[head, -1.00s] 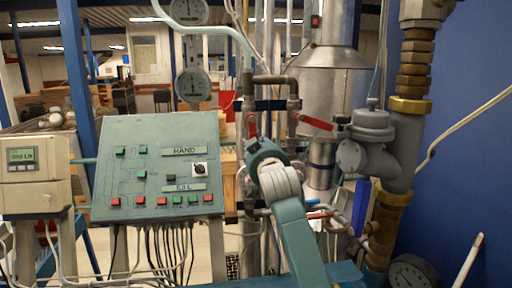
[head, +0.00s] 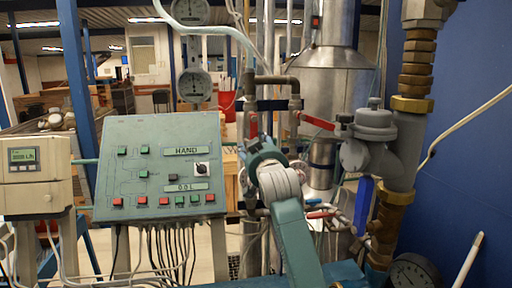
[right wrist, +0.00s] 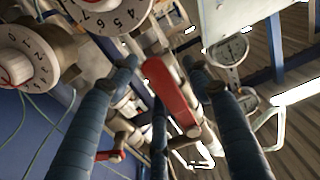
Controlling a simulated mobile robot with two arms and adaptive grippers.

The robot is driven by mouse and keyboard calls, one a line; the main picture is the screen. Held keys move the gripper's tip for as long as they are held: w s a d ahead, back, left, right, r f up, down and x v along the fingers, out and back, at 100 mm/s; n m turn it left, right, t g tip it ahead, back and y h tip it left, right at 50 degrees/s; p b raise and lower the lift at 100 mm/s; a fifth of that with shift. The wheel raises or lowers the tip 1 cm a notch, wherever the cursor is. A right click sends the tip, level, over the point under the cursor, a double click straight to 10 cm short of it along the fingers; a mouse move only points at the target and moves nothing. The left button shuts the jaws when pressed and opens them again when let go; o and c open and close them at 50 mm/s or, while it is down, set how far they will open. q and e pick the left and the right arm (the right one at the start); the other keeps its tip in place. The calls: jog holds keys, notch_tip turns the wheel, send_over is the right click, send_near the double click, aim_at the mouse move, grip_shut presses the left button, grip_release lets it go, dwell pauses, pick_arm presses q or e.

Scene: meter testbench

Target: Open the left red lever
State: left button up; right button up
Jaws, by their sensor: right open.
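The left red lever (head: 252,124) is on the upright pipe at the middle of the head view, partly behind my right gripper (head: 256,152). The right wrist view shows a large red lever (right wrist: 172,93) lying between the two blue-wrapped fingers of my right gripper (right wrist: 161,66). The fingers are apart, with a gap on both sides of the lever. A second red lever (head: 316,121) is to the right, by the grey valve body. My left gripper is not in view.
A green control panel (head: 160,165) stands to the left, with a meter box (head: 35,170) beside it. The grey valve (head: 375,130), a blue handle (head: 362,202) and a blue wall (head: 460,140) are to the right. Pipes crowd closely around the gripper.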

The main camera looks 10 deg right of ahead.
jog(key=shift+r, duration=0.1)
jog(key=shift+s+d, duration=0.1)
jog(key=shift+s, duration=0.35)
jog(key=s, duration=1.1)
jog(key=shift+d, duration=0.1)
